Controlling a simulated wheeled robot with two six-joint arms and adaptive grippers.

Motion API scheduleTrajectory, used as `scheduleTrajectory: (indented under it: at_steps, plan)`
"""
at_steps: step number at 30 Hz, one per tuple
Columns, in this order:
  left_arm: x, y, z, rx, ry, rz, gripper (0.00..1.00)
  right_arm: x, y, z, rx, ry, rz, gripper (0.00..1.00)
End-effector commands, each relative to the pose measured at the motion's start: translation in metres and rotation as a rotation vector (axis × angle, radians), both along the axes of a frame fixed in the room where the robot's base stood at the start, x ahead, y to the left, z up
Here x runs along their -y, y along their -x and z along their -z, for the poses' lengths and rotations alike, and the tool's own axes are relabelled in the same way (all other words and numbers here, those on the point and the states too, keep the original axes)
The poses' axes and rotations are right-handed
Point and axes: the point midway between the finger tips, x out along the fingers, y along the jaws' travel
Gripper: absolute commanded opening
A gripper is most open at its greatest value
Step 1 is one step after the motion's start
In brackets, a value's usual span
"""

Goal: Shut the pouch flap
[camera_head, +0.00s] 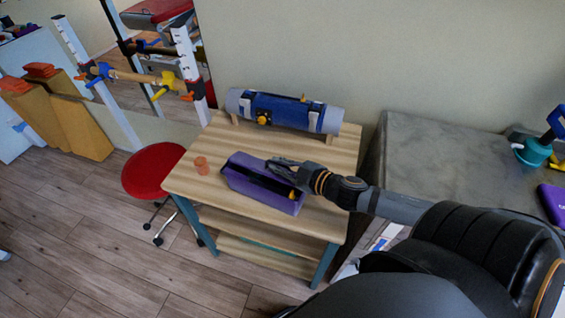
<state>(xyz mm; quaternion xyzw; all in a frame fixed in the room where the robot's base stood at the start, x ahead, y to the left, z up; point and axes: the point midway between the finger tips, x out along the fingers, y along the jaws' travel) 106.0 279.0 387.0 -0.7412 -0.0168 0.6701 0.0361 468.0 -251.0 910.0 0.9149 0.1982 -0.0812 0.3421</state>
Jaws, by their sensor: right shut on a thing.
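A purple pouch (246,187) lies on the wooden table (185,181), with a dark strip along its top. My right gripper (277,168) reaches in from the right over the pouch's right part. It is shut on a part of the pouch, which looks like the flap, but the fingers hide most of what they hold. How far the flap is open cannot be told. My left gripper is not in view.
A blue roll with straps (312,115) rests on wooden supports at the table's back. A small orange cup (201,165) stands left of the pouch. A red stool (150,168) is left of the table; a grey bench (420,150) is right.

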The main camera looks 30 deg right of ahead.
Motion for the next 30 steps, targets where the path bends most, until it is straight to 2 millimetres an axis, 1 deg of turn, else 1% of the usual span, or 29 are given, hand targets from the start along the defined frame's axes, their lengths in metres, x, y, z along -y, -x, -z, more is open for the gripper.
scheduleTrajectory:
  at_steps: [1,3,12,29,30]
  plan:
    - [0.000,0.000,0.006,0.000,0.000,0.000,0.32,-0.001,0.001,0.005,0.016,0.023,0.003,0.00]
    - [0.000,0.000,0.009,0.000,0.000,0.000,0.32,-0.003,0.003,0.006,0.039,0.060,0.002,0.00]
    - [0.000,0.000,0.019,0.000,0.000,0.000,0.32,-0.008,0.005,0.009,0.102,0.165,0.002,0.00]
    - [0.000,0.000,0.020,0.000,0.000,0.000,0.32,-0.009,0.006,0.008,0.119,0.192,0.001,0.00]
    - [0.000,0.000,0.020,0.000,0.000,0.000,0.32,-0.009,0.006,0.008,0.119,0.192,0.001,0.10]
